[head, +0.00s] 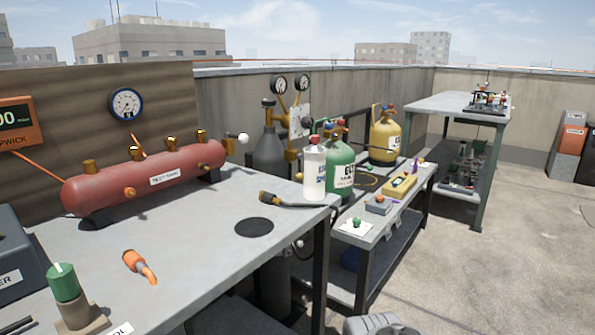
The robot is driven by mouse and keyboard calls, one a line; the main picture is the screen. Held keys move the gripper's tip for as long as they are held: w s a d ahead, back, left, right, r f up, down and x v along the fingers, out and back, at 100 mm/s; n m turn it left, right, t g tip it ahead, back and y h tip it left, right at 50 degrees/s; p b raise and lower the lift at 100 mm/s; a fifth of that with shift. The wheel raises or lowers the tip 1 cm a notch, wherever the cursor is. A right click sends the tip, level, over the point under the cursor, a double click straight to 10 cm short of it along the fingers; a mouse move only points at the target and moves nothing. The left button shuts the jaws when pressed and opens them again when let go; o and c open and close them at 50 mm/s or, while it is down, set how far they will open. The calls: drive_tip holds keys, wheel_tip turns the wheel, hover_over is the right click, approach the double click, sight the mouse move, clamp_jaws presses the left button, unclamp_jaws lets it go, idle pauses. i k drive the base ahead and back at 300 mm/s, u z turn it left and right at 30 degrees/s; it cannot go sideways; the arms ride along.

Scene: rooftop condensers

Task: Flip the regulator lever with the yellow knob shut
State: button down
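A regulator panel (299,122) with two round gauges (280,83) on top stands behind the work table, beside a dark grey cylinder (270,153). Brass-yellow pipework and fittings run around it. A small yellowish knob (291,155) shows low on this assembly, but it is too small to tell whether it is the lever's knob. The lever's position cannot be made out.
A table (200,255) in front holds a red tank (145,178), a white bottle (314,172) and a black-handled tool (290,201). Open floor (500,260) lies to the right.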

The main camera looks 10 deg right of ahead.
sight(299, 176)
drive_tip(key=k, duration=0.65)
drive_tip(key=z, duration=0.65)
drive_tip(key=i, duration=1.2)
drive_tip(key=u, duration=0.65)
